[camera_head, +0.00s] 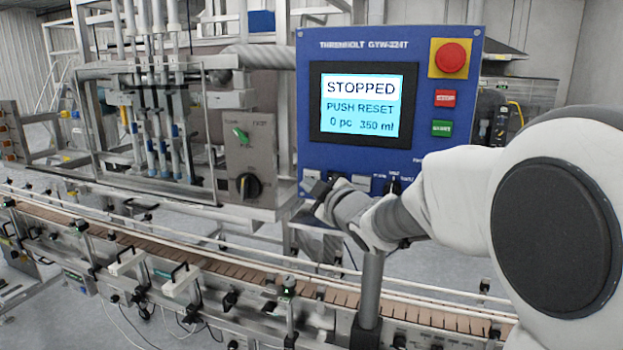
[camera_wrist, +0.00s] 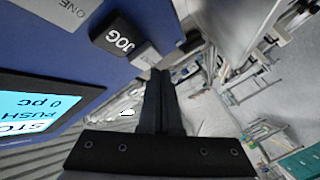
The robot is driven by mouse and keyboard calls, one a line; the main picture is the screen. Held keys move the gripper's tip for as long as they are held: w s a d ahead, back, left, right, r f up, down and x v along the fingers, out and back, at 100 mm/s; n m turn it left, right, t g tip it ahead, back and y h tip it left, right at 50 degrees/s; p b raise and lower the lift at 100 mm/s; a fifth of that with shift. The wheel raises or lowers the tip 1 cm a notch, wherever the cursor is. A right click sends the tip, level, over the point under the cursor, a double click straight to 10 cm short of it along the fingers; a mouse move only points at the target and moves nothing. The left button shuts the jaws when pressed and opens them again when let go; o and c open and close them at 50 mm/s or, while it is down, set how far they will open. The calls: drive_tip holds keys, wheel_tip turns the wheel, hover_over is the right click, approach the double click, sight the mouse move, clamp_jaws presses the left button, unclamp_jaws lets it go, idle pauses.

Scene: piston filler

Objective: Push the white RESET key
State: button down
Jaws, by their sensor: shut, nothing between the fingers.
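The blue control panel (camera_head: 445,165) has a screen (camera_head: 360,105) reading "STOPPED", "PUSH RESET", "0 pc 350 ml". A pale key (camera_head: 311,175) sits at the lower left of the panel, probably the white RESET key; its label is not readable. In the wrist view a pale key (camera_wrist: 146,54), partly hidden by the fingertips, sits beside the black JOG key (camera_wrist: 118,38). My gripper (camera_head: 318,192) is shut and empty, its tips right by the pale key. They also show in the wrist view (camera_wrist: 160,74). I cannot tell whether they touch it.
Another pale key (camera_head: 361,183), with "ONE" visible on it in the wrist view (camera_wrist: 65,12), lies right of JOG. A red emergency button (camera_head: 450,57) is at the upper right. A conveyor (camera_head: 230,255) runs below. A grey switch box (camera_head: 250,155) stands left of the panel.

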drive_tip(key=shift+w+d, duration=0.15)
drive_tip(key=shift+w, duration=0.2)
drive_tip(key=shift+w+d, duration=0.1)
drive_tip(key=shift+w, duration=0.3)
idle(0.6)
drive_tip(key=shift+s, duration=0.1)
drive_tip(key=shift+s+f+b, duration=0.15)
drive_tip(key=shift+s+b, duration=0.2)
drive_tip(key=shift+b, duration=0.05)
drive_tip(key=shift+s+a, duration=0.25)
drive_tip(key=shift+s, duration=0.1)
drive_tip(key=shift+b, duration=0.3)
